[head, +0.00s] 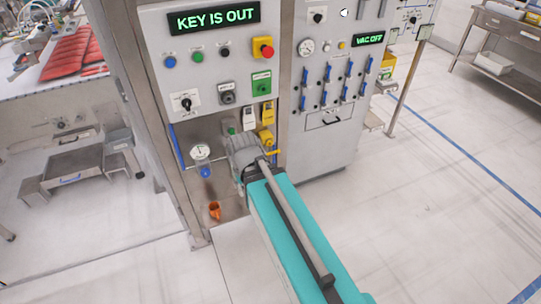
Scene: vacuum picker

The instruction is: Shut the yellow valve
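A yellow valve (266,139) shows in the head view, low in the open recess of the grey cabinet. A short yellow bar (273,152) sticks out to the right just below it. I cannot tell the valve's position. I cannot make out my gripper's fingers.
The cabinet panel above carries a "KEY IS OUT" display (213,17) and a red knob (263,47). A "VAC OFF" display (369,39) is above several blue levers at right. A gauge (201,152) and an orange cup (214,210) are at left.

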